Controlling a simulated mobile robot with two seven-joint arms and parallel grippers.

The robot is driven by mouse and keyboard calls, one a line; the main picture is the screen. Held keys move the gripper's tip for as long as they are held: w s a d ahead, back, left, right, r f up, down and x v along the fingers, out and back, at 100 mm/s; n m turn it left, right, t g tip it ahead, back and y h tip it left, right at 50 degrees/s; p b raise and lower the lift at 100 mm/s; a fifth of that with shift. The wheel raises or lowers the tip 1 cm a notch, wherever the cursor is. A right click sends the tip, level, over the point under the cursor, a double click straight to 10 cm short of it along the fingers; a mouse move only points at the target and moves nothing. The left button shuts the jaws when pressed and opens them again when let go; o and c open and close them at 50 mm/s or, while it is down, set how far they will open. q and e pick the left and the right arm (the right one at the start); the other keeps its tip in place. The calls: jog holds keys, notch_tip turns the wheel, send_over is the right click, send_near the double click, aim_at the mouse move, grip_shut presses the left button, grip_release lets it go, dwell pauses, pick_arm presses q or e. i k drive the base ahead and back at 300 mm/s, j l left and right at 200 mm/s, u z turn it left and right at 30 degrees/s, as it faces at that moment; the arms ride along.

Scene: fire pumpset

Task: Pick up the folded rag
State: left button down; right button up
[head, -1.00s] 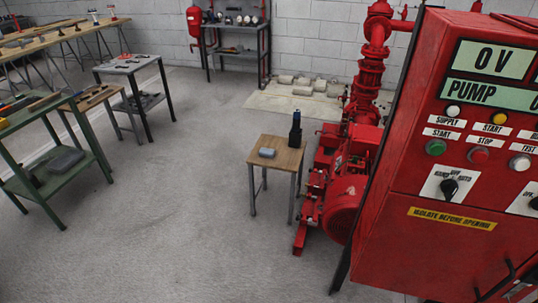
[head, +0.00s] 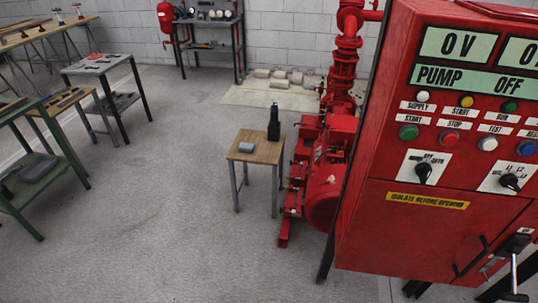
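A small grey-blue block-like bundle (head: 247,148), which may be the folded rag, lies on top of the small wooden-topped table (head: 268,150) in the middle of the head view. It is too small to make out folds. A grey lump (head: 40,168) lies on the lower shelf of the green bench (head: 72,170) at the left; I cannot tell whether it is cloth. Neither of my grippers shows clearly in view, and nothing touches either item.
A black upright tool or bottle (head: 274,124) stands behind the bundle. The red pump (head: 325,190) is right of the table. The red control panel (head: 400,225) fills the right side, with a black-and-silver handle-like part (head: 515,246) before it. The floor (head: 150,220) left of the table is clear.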

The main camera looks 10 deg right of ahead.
aim_at(249, 147)
jog(key=i+j+u, duration=0.1)
jog(key=i, duration=0.9)
jog(key=i+j, duration=0.2)
jog(key=i, duration=0.85)
jog(key=j+u, duration=0.05)
